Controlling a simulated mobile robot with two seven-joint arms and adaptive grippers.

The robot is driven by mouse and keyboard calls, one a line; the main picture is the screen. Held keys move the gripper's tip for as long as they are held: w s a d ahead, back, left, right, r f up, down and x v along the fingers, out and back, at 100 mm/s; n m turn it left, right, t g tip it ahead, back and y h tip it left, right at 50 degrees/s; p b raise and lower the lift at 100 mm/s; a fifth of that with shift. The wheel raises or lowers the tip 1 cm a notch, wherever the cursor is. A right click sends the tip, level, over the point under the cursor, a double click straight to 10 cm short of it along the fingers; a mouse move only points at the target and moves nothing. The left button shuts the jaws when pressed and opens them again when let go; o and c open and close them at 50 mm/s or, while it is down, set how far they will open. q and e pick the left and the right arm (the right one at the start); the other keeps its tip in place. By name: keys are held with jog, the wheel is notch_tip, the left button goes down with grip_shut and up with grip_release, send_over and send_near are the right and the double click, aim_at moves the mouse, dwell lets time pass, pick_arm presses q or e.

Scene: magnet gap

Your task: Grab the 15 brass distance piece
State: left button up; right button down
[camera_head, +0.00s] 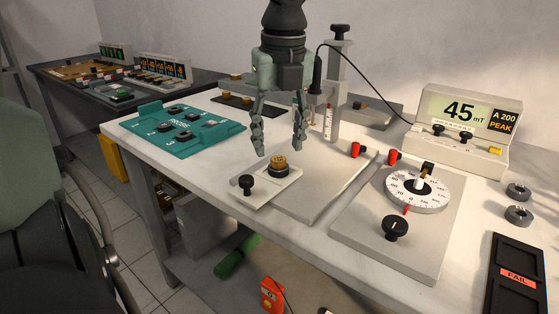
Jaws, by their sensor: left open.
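A round brass piece (279,161) sits in a black ring on a small light plate (288,180) with a black knob, near the front of the white bench. I cannot read a 15 on it. My left gripper (279,148) hangs above it from the top of the view. Its two fingers point down, open and empty, one on each side above the brass piece; contact is not visible. Small brass pieces also show on a dark strip (246,103) behind the gripper, partly hidden by it. My right gripper is not in view.
A teal tray (205,143) with dark round parts lies left. A clear scaled column (331,121) stands close behind the gripper. A dial fixture (418,193), a meter reading 45 mT (460,112) and a black FAIL panel (515,276) stand right.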

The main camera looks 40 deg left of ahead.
aim_at(278, 163)
pick_arm(q)
jog(key=shift+w+a+f, duration=0.1)
jog(key=shift+a+f, duration=0.05)
jog(key=shift+f, duration=1.3)
jog(key=shift+c, duration=0.6)
grip_shut()
